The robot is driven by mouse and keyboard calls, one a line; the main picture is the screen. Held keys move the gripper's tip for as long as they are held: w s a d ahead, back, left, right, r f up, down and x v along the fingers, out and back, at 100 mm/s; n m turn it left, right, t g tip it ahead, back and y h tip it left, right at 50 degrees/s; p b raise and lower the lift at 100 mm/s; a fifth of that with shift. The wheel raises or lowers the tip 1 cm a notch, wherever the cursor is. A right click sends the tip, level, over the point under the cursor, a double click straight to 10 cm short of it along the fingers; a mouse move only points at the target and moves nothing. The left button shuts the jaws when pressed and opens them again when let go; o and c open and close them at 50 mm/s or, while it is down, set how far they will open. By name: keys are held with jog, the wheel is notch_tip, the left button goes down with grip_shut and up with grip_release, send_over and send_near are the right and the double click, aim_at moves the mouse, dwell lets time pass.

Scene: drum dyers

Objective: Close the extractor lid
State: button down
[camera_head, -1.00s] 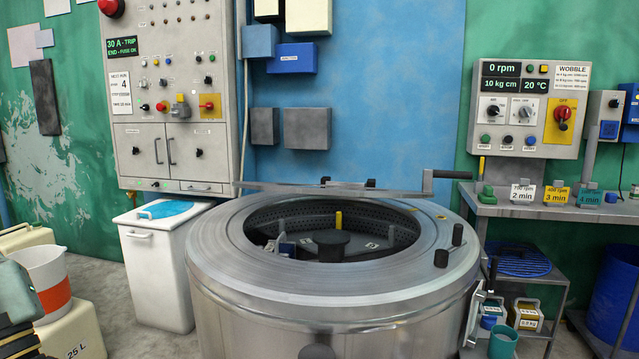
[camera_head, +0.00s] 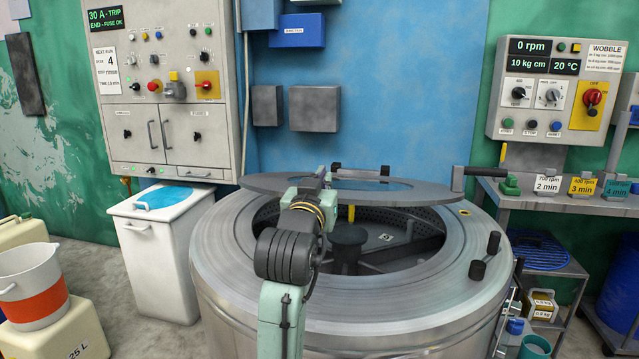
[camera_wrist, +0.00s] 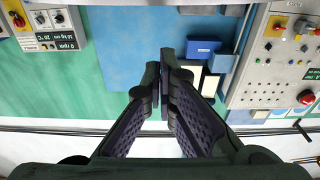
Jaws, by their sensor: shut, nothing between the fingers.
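The extractor lid (camera_head: 405,193) is a flat grey disc with a glass window, raised over the back of the round steel extractor (camera_head: 400,318). A gap shows between the lid and the drum opening, where the dark basket and its hub (camera_head: 348,238) are visible. The lid's handle (camera_head: 458,180) sticks out at the right. My arm reaches over the front rim, and its far end overlaps the lid in the head view; I cannot tell whether it touches. In the wrist view my gripper (camera_wrist: 166,62) has its fingers together with nothing between them.
A control box (camera_head: 555,92) hangs at the right above a grey shelf (camera_head: 575,201). A white bin (camera_head: 160,255) stands left of the extractor, below a wall cabinet (camera_head: 165,90). A bucket (camera_head: 30,285) stands at the far left.

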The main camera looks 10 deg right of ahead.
jog(key=p+x, duration=0.2)
jog(key=x, duration=0.4)
jog(key=f, duration=0.2)
jog(key=s+f, duration=0.1)
jog(key=shift+s+a+f, duration=0.1)
jog(key=shift+a+f, duration=0.2)
jog(key=shift+f, duration=0.1)
notch_tip(320, 180, down, 10)
jog(key=s+t+b, duration=0.1)
jog(key=b, duration=0.9)
jog(key=shift+s+a+t+h, duration=0.3)
jog(key=shift+s+a, duration=0.1)
